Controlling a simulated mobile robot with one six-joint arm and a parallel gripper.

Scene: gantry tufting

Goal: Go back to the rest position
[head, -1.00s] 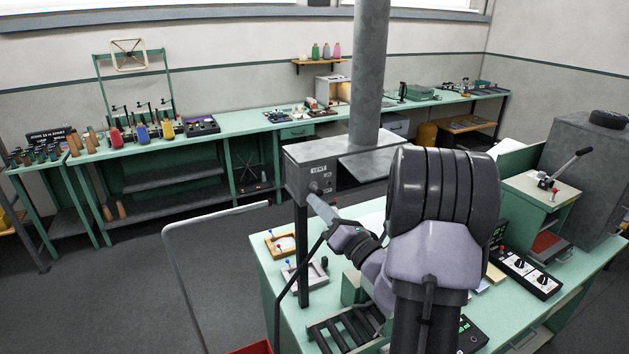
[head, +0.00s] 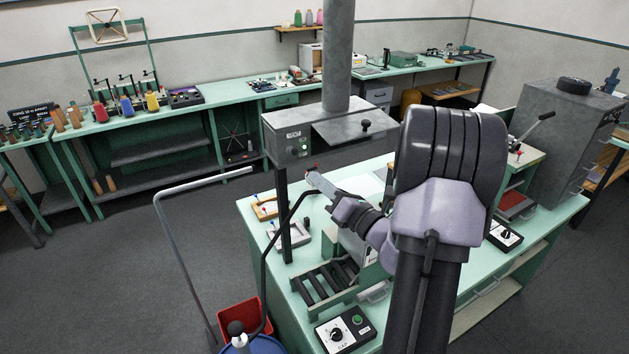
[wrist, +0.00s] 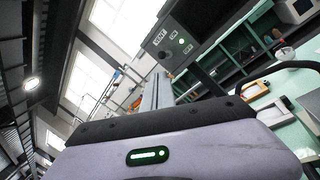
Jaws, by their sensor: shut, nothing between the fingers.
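My gripper (head: 313,179) is shut and empty, at the end of my bent arm over the green workbench (head: 330,215). Its pale, narrow fingers point left, just below the vent box (head: 288,146) in the head view. In the wrist view the shut fingers (wrist: 157,92) point up and away, beside the vent box (wrist: 190,25). A green lamp (head: 304,148) is lit on the box's panel. I cannot tell the exact gap between the fingers and the box. My large dark arm joint hides part of the bench.
A grey duct (head: 338,55) rises from the vent hood. A bent grey rail (head: 180,250), a red bin (head: 238,316) and a roller rack (head: 325,285) are at the front left. A grey cabinet (head: 560,130) stands right. Open floor lies left.

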